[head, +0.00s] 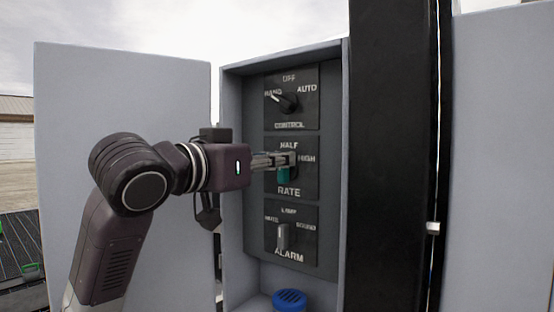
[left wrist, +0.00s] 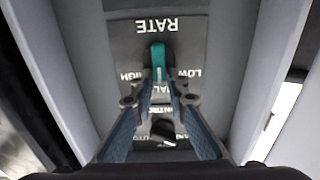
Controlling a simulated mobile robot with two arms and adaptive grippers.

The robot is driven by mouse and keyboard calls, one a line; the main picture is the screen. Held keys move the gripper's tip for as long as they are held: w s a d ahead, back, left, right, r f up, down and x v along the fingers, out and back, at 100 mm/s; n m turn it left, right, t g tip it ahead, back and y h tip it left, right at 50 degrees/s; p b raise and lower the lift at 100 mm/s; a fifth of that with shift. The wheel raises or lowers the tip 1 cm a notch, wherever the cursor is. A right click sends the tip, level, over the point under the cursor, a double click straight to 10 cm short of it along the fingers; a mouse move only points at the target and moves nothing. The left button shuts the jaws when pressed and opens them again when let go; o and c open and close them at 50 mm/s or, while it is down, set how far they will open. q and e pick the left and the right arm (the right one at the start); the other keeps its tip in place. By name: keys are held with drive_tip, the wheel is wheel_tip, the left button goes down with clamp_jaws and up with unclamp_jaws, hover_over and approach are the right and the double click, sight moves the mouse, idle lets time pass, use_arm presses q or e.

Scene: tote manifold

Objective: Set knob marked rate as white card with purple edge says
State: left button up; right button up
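The rate knob (head: 284,175) is teal and sits on the middle panel, marked HALF at the top and HIGH at the right. In the left wrist view the knob (left wrist: 157,55) shows upside down, with LOW also legible. Its white line lies on the HALF side, so it seems to point at HALF. My left gripper (head: 291,160) is at this knob, and its fingertips (left wrist: 160,78) lie close on both sides of it, seemingly closed on it. Finger contact is partly hidden. The white card with purple edge is in neither view. My right gripper is not in view.
The control knob (head: 287,103) is above, near HAND, and the alarm knob (head: 283,236) is below, near LAMP. The box's side wall (head: 232,190) encloses the panels. A blue round cap (head: 289,299) is at the bottom. A dark post (head: 393,160) stands right.

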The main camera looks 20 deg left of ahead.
use_arm(q)
clamp_jaws()
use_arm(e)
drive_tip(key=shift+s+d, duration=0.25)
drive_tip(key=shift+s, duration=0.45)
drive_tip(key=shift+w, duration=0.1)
use_arm(q)
drive_tip(key=m+p, duration=0.1)
drive_tip(key=m, duration=0.3)
drive_tip(key=d+m+p, duration=0.1)
drive_tip(key=m+p, duration=0.1)
drive_tip(key=m, duration=0.1)
drive_tip(key=f+m+p, duration=0.1)
drive_tip(key=m+p, duration=0.1)
drive_tip(key=m, duration=0.2)
drive_tip(key=shift+s+d+m, duration=0.3)
drive_tip(key=shift+d, duration=0.1)
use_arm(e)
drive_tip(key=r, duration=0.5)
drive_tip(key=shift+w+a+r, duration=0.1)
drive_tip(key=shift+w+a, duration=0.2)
use_arm(q)
drive_tip(key=shift+m, duration=0.3)
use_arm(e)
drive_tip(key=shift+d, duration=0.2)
use_arm(q)
drive_tip(key=o, duration=0.6)
unclamp_jaws()
drive_tip(key=shift+f, duration=0.1)
drive_tip(key=shift+c, duration=0.2)
